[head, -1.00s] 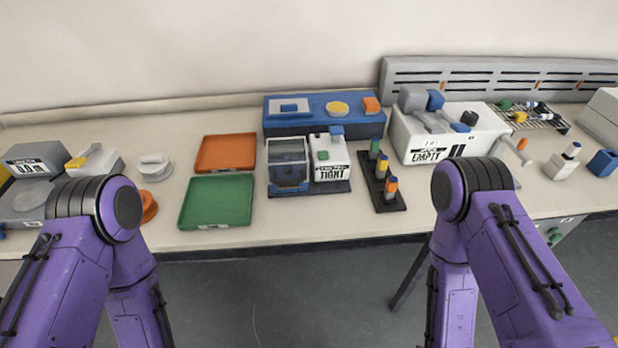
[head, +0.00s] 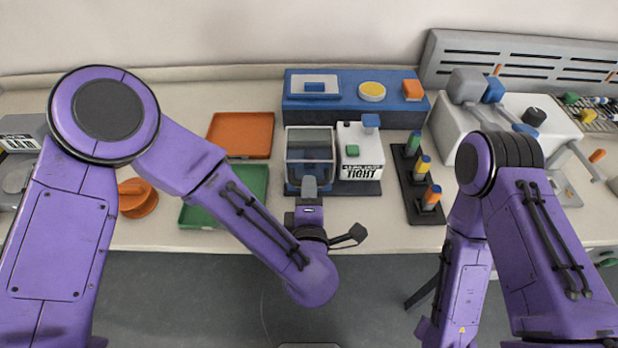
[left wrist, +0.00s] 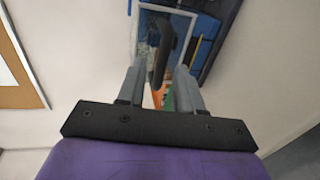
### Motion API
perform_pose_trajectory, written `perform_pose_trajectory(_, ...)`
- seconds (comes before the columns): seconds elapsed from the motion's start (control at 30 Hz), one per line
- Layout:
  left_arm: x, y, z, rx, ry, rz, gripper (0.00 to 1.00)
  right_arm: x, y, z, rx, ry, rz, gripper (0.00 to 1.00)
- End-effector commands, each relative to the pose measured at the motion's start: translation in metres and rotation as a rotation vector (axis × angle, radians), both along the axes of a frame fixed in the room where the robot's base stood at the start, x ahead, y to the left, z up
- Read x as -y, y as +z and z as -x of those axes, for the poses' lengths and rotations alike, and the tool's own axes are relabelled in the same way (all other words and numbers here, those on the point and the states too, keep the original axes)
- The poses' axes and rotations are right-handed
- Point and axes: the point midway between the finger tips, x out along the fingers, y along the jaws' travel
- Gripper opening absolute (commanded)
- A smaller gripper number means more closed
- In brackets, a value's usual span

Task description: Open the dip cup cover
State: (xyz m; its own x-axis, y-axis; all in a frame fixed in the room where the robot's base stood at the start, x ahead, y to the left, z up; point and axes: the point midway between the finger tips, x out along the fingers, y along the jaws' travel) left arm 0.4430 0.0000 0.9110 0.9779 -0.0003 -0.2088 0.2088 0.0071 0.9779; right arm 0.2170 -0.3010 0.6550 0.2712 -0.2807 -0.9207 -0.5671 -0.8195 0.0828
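The dip cup cover (head: 310,140) is a see-through box lid with a pale frame, left of the white block marked TIGHT. It looks closed over the blue base. My left gripper (head: 310,184) is at the cover's front edge, seen from behind. In the left wrist view its two grey fingers (left wrist: 159,80) are apart, with a dark bar handle (left wrist: 163,48) between their tips. Gaps show beside the bar, so the fingers do not look clamped on it. The pale cover frame (left wrist: 139,35) lies beyond.
The white TIGHT block (head: 360,150) stands close on the right, then a black rack (head: 420,207) of coloured pegs. A blue station (head: 340,112) is behind. Orange (head: 240,135) and green (head: 255,180) trays lie left, the green one partly behind my left arm.

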Motion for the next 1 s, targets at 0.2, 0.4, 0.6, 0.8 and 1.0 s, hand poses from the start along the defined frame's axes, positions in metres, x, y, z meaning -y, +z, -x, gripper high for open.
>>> perform_pose_trajectory(0.2, -0.001, -0.006, -0.030, -0.002, 0.001, -0.001, 0.35, 0.000, 0.007, -0.001, 0.001, 0.000, 0.000, 0.00)
perform_pose_trajectory(0.4, 0.000, -0.008, -0.034, -0.001, -0.001, -0.002, 0.35, 0.000, 0.007, 0.000, 0.001, 0.000, 0.001, 0.00)
perform_pose_trajectory(0.6, 0.000, -0.008, -0.034, -0.001, -0.001, -0.003, 0.03, 0.000, 0.007, 0.000, 0.001, 0.000, 0.001, 0.00)
perform_pose_trajectory(0.8, 0.000, -0.008, -0.033, -0.003, -0.002, -0.003, 0.00, 0.000, 0.007, 0.000, 0.001, 0.000, 0.001, 0.00)
perform_pose_trajectory(1.0, 0.009, 0.001, -0.034, -0.037, -0.020, -0.003, 0.00, 0.000, 0.019, 0.000, 0.001, 0.000, 0.001, 0.00)
